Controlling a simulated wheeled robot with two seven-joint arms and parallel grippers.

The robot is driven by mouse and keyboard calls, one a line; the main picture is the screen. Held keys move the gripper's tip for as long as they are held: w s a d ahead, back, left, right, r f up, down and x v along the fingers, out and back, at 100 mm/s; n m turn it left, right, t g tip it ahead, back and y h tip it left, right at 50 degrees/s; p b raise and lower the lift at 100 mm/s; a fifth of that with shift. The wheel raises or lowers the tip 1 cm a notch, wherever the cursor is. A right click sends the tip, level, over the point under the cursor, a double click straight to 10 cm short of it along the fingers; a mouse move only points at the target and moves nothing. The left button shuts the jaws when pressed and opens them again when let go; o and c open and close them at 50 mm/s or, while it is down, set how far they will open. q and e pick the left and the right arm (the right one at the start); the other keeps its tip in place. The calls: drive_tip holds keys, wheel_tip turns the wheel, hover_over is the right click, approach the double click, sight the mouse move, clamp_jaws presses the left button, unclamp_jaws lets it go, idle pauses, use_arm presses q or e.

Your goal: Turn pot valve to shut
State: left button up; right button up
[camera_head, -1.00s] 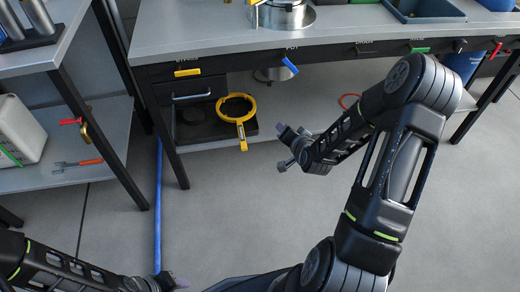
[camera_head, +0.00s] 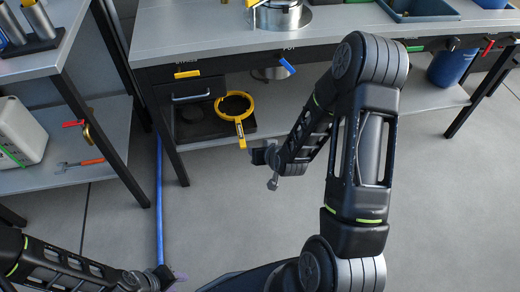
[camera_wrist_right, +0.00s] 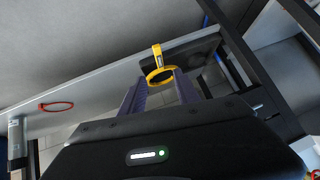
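The pot valve's blue handle (camera_head: 287,65) is on the front edge of the workbench, under the steel pot (camera_head: 281,15). It slants down to the right. My right gripper (camera_head: 266,157) is below and in front of it, over the floor and clear of the handle. In the right wrist view my right gripper (camera_wrist_right: 158,88) has its two purple fingers apart with nothing held between them. The blue handle is not clearly visible there. My left gripper (camera_head: 172,277) is low at the bottom left, away from the bench; its finger gap is unclear.
A yellow valve handle (camera_head: 187,74) lies level to the left on the bench front, with green and red handles further right. A yellow ring wrench (camera_head: 240,118) overhangs the lower shelf's front. A side shelf stands left.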

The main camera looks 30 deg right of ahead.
drive_tip(key=s+d+f+m+h+b, duration=0.1)
drive_tip(key=d+f+m+b, duration=0.15)
drive_tip(key=d, duration=0.45)
drive_tip(key=m+t+h+b, duration=0.4)
drive_tip(key=m+t+b, duration=0.3)
drive_tip(key=m, duration=1.9)
approach(290, 70)
drive_tip(key=p, duration=0.1)
drive_tip(key=shift+w+d+f+n+t, duration=0.15)
drive_tip(key=shift+w+d+n+t, duration=0.15)
drive_tip(key=shift+w+t, duration=0.15)
drive_tip(key=shift+w, duration=0.1)
drive_tip(key=b+x, duration=0.1)
drive_tip(key=x, duration=0.6)
drive_tip(key=shift+w+d+f, duration=0.1)
drive_tip(key=shift+w, duration=0.2)
